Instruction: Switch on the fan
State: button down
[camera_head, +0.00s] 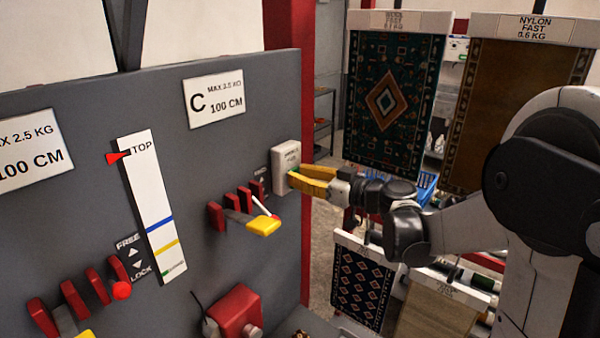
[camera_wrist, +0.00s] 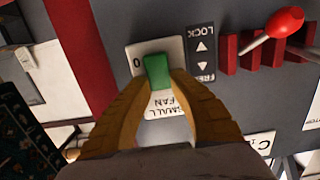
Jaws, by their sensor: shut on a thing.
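The white fan switch box (camera_head: 286,160) is fixed to the right edge of the grey panel. In the wrist view my gripper (camera_wrist: 158,80) is shut on the green knob, one finger on each side. The fingers cover part of the plate. The fan itself cannot be made out.
Left of the switch are red cleats with a yellow-tipped lever (camera_head: 263,226) and a FREE/LOCK label. A white scale strip (camera_head: 150,205) and a "C" sign (camera_head: 213,98) are on the panel (camera_head: 90,115). Rugs (camera_head: 394,95) hang behind my arm. A red post borders the panel.

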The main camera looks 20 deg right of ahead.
jog(key=shift+w+r+g, duration=0.1)
jog(key=shift+g, duration=0.2)
jog(key=c, duration=1.1)
grip_release()
jog(key=shift+w+a, duration=0.1)
jog(key=shift+a, duration=0.05)
jog(key=v, duration=1.2)
jog(key=shift+r, duration=0.1)
